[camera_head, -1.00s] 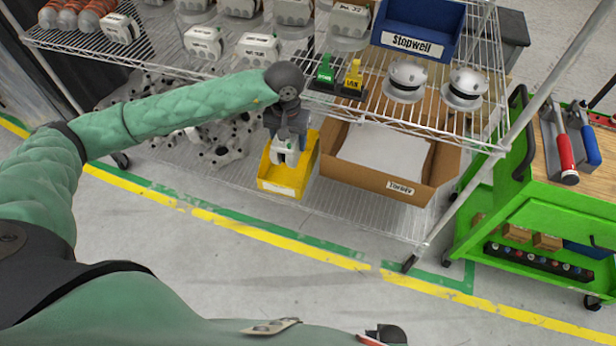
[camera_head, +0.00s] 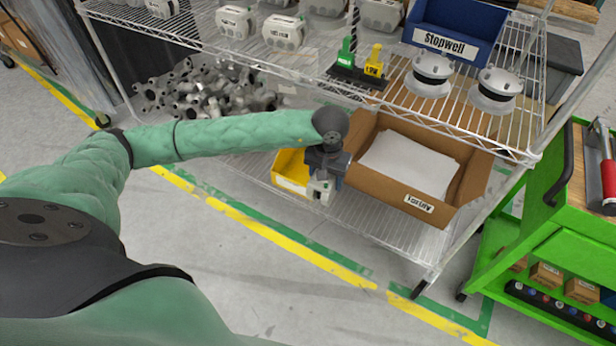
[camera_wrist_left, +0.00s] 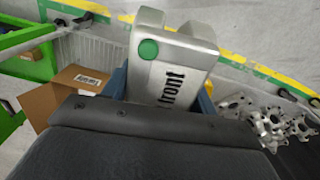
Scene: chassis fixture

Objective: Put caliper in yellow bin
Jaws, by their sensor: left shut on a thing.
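The caliper is a pale grey-white block held in my left gripper (camera_head: 321,184). In the left wrist view the caliper (camera_wrist_left: 170,62) shows a green dot and the word "front", and my left gripper (camera_wrist_left: 165,95) is shut on it, its fingers partly hidden. The yellow bin (camera_head: 291,171) stands on the lower wire shelf, left of the cardboard box. In the head view the caliper overlaps the bin's right front edge, in front of it; I cannot tell its height exactly. The arm and gripper hide part of the bin. My right gripper does not show.
A cardboard box (camera_head: 410,168) with white sheets sits just right of the bin. Metal parts (camera_head: 205,92) are heaped at left. The upper shelf above holds more calipers (camera_head: 284,32), white discs (camera_head: 431,74) and a blue bin (camera_head: 455,30). A green cart (camera_head: 560,215) stands at right.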

